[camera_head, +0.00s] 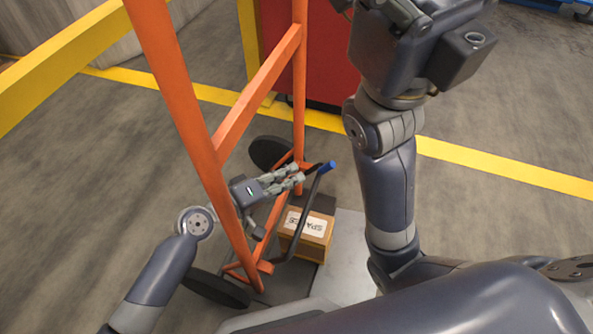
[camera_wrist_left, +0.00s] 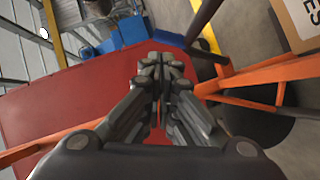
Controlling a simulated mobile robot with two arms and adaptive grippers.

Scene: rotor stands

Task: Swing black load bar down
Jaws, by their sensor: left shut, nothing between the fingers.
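The black load bar (camera_head: 304,212) rises at a slant from the low part of an orange hand truck (camera_head: 253,92) to a blue grip (camera_head: 327,167). The blue grip (camera_wrist_left: 172,39) also shows just beyond my fingers in the left wrist view. My left gripper (camera_head: 299,173) reaches through the orange frame, shut and empty, with its tips close to the bar's upper end. I cannot tell whether they touch it. In the left wrist view the fingers (camera_wrist_left: 162,65) are together. My right gripper (camera_head: 400,12) is at the top, partly cut off, and its jaws are unclear.
A cardboard box (camera_head: 306,236) with a white label stands on the truck's low plate beside the bar. Dark wheels (camera_head: 218,290) sit at the truck's sides. A red cabinet (camera_head: 328,65) stands behind, and a yellow rail (camera_head: 55,62) is at left.

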